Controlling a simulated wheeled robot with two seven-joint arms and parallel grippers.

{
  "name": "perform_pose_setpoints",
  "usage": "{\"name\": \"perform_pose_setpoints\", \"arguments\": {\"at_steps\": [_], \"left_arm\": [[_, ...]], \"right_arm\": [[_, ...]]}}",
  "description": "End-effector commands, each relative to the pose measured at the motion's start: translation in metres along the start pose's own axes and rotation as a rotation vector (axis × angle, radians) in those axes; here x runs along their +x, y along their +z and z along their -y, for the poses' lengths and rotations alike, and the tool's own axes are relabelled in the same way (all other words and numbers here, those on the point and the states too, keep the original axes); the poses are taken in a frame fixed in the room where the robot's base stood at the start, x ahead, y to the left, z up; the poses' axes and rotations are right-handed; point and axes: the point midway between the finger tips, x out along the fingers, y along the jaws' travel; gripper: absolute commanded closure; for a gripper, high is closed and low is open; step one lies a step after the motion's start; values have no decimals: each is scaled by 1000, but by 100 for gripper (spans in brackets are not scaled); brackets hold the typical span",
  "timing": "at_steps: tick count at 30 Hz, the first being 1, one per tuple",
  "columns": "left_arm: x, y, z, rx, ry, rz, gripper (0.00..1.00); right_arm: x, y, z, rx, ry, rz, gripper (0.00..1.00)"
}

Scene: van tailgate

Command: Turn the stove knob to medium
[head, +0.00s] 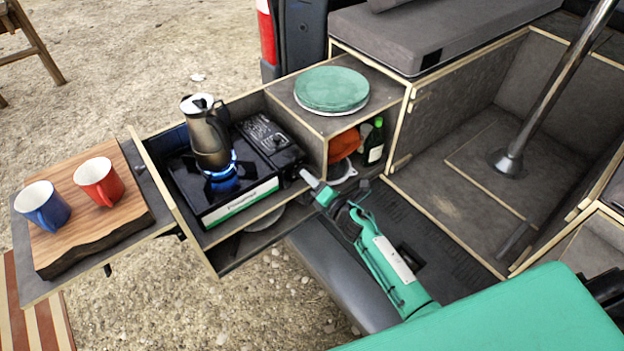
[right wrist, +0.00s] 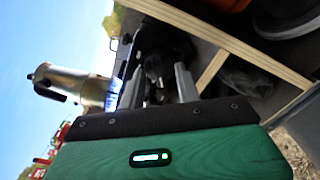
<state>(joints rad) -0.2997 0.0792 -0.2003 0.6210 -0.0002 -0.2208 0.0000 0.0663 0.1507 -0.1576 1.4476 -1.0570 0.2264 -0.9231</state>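The camping stove (head: 240,203) sits in the pulled-out drawer, with a blue flame (head: 222,172) burning under a metal coffee pot (head: 207,133). My right gripper (head: 307,178) is at the right end of the stove, where the knob is; the knob itself is hidden in the head view. In the right wrist view, the two grey fingers of the gripper (right wrist: 158,78) stand apart, and a dark knob-like part (right wrist: 156,66) shows between their tips. I cannot tell whether the fingers touch it. The pot (right wrist: 75,84) and flame also show there. My left gripper is not in view.
Red (head: 99,180) and blue (head: 43,205) mugs stand on a wooden board (head: 130,218) at left. Green plates (head: 331,90) lie on the cabinet, above a niche with a green bottle (head: 374,142). A metal post (head: 555,85) stands at right.

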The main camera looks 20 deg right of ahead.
Motion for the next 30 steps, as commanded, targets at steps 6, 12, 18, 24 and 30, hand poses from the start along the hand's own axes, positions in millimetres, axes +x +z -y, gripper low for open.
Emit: {"name": "perform_pose_setpoints", "arguments": {"at_steps": [6,12,18,24,30], "left_arm": [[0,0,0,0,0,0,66],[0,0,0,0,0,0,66],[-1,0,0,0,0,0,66],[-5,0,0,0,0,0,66],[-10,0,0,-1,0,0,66]], "right_arm": [[0,0,0,0,0,0,98],[0,0,0,2,0,0,100],[0,0,0,39,-1,0,100],[-1,0,-1,147,-1,0,100],[-1,0,-1,318,-2,0,100]]}}
